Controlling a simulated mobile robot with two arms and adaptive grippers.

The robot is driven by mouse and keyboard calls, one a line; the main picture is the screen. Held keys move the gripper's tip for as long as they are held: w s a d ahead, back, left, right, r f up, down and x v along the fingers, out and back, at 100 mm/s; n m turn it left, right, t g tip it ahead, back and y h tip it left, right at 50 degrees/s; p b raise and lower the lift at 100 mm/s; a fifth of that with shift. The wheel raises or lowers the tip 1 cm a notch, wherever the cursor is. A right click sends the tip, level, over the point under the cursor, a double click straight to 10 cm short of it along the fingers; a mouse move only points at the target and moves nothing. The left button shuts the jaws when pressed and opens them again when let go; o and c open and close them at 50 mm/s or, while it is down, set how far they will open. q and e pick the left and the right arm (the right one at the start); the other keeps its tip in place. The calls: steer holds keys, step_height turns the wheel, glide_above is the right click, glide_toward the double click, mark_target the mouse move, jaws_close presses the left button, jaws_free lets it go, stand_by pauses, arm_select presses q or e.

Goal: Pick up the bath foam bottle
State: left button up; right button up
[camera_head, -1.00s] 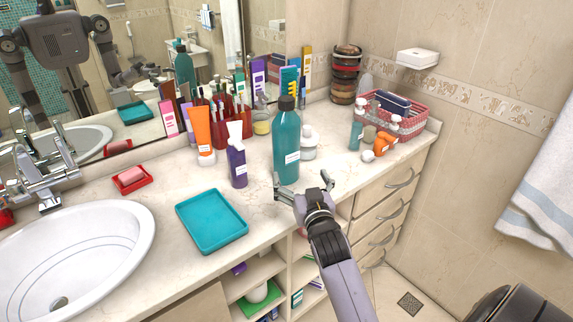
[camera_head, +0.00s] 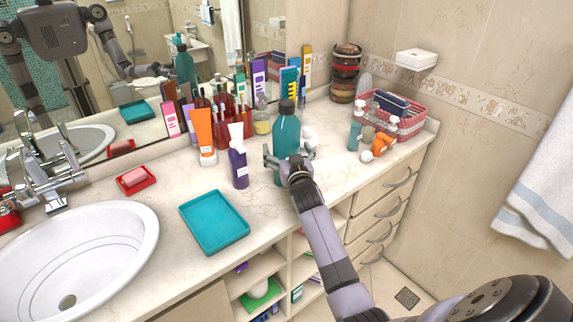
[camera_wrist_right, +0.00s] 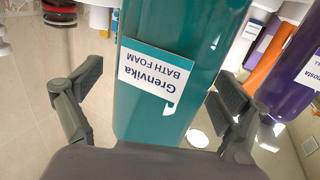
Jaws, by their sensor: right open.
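The bath foam bottle (camera_head: 286,134) is a tall teal bottle with a dark cap, standing upright on the vanity counter. In the right wrist view the bottle (camera_wrist_right: 155,115) fills the middle, and its white label reads "Grenvika BATH FOAM" upside down. My right gripper (camera_head: 288,158) is open at the bottle's lower half. In the right wrist view its fingers (camera_wrist_right: 160,90) stand on either side of the bottle, with gaps visible. The label is hidden behind the gripper in the head view. My left gripper is not in view.
A purple tube (camera_head: 238,165) and an orange tube (camera_head: 206,138) stand left of the bottle. A white jar (camera_head: 309,137) is close at its right. A teal tray (camera_head: 214,221) lies in front left. A pink basket (camera_head: 407,118) stands at the right.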

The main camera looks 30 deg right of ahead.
steer(key=shift+w+d, duration=0.15)
steer(key=shift+w, duration=0.1)
steer(key=shift+c, duration=0.3)
steer(key=c, duration=2)
steer(key=shift+r, duration=0.1)
